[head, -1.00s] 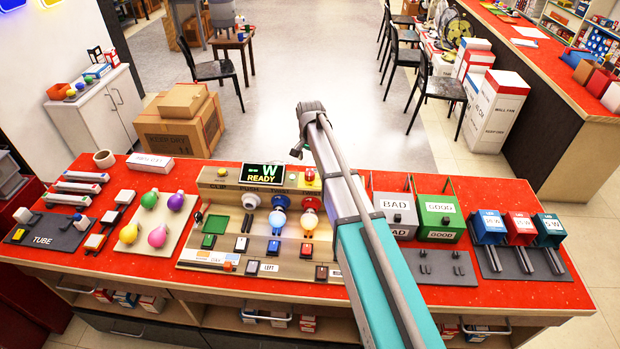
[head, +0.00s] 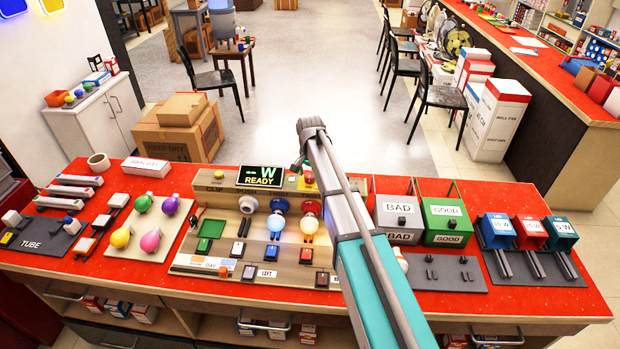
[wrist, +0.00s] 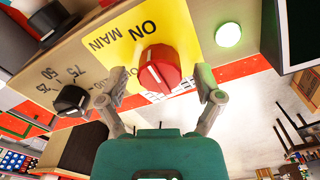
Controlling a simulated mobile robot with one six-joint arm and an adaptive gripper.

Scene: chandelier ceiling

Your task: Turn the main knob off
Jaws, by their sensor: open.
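The main knob (wrist: 158,70) is red with a pale pointer mark. In the wrist view it sits on a yellow plate (wrist: 112,40) lettered "ON" and "MAIN". My gripper (wrist: 160,88) is open, with one finger on each side of the knob. A gap shows on both sides, and I cannot tell how deep the fingers reach around it.
In the wrist view a black dial (wrist: 70,100) marked with numbers lies left of the knob, and a lit green button (wrist: 228,35) right of it. In the head view a "READY" display (head: 260,176), lit bulbs (head: 276,223) and grey and green boxes (head: 440,220) crowd the red counter.

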